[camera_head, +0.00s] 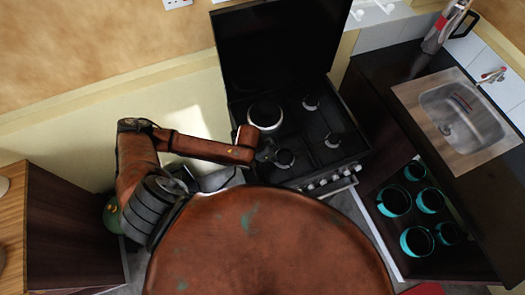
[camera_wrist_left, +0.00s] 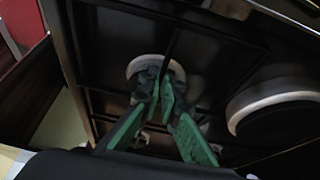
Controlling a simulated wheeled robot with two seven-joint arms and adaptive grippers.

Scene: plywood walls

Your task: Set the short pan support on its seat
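In the wrist view my left gripper (camera_wrist_left: 165,80) has its green fingertips close together. A thin dark bar, which looks like the short pan support (camera_wrist_left: 172,50), runs out from between the tips, over a burner with a pale ring (camera_wrist_left: 138,66). Its far end and any contact with the hob are hard to make out, dark on dark. In the head view my left arm reaches in from the left to the front left burner (camera_head: 283,158) of the stove (camera_head: 300,135); the fingers are too dark and small to tell there. My right gripper is not in view.
A large pale-ringed burner (camera_head: 265,115) is at the back left of the hob, and also shows in the wrist view (camera_wrist_left: 275,105). The raised dark lid (camera_head: 280,45) stands behind.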

